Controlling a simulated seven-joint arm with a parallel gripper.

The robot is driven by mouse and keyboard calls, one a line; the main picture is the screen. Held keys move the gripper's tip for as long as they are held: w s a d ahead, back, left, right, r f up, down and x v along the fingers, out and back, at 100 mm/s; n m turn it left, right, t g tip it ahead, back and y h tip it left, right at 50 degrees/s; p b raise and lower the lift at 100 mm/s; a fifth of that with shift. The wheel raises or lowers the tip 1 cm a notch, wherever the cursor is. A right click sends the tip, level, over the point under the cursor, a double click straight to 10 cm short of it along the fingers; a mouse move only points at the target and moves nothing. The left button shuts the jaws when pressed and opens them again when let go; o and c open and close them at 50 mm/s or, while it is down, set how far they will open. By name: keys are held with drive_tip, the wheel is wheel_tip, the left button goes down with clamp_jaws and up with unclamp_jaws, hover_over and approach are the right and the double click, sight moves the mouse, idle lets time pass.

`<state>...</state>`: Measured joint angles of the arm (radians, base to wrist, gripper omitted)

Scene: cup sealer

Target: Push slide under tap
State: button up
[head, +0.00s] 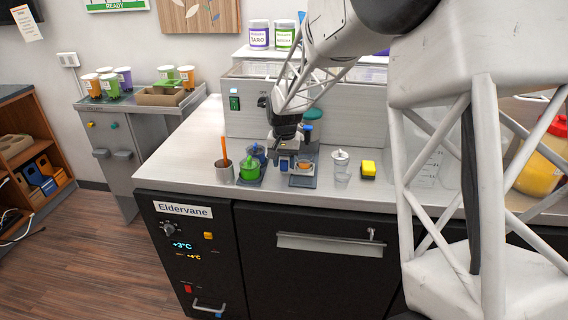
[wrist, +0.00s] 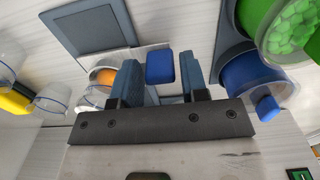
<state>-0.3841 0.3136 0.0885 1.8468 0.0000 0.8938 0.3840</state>
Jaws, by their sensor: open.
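My gripper (head: 288,160) points down over the worktop, in front of the grey machine. In the wrist view my gripper (wrist: 160,62) is open, with a blue block (wrist: 160,69) between its two fingers and a gap on each side. The block looks like the handle of the slide, but how they join is hidden. A grey-blue plate (head: 302,182), perhaps part of the slide, lies beside my gripper; it also shows in the wrist view (wrist: 83,29). A clear cup with orange content (head: 303,167) stands at its back. I cannot make out the tap; my arm covers that area.
A green container (head: 249,171) and a grey pot with an orange stick (head: 224,171) stand left of my gripper. The grey machine (head: 240,121) rises behind. The worktop's front strip is bare.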

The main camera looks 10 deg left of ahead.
drive_tip(key=shift+r, duration=3.45)
drive_tip(key=n, duration=0.3)
drive_tip(key=n+h, duration=0.1)
drive_tip(key=shift+s+a+f, duration=0.1)
drive_tip(key=shift+a+f, duration=0.15)
drive_tip(key=shift+a, duration=0.15)
drive_tip(key=n+h, duration=0.1)
drive_tip(key=n, duration=0.3)
drive_tip(key=a+n+h, duration=0.1)
drive_tip(key=n, duration=0.4)
drive_tip(key=a+n+h, duration=0.1)
drive_tip(key=n, duration=0.4)
drive_tip(key=shift+a+h, duration=0.1)
drive_tip(key=shift+h, duration=0.2)
drive_tip(key=shift+f, duration=0.15)
drive_tip(key=shift+x, duration=3.85)
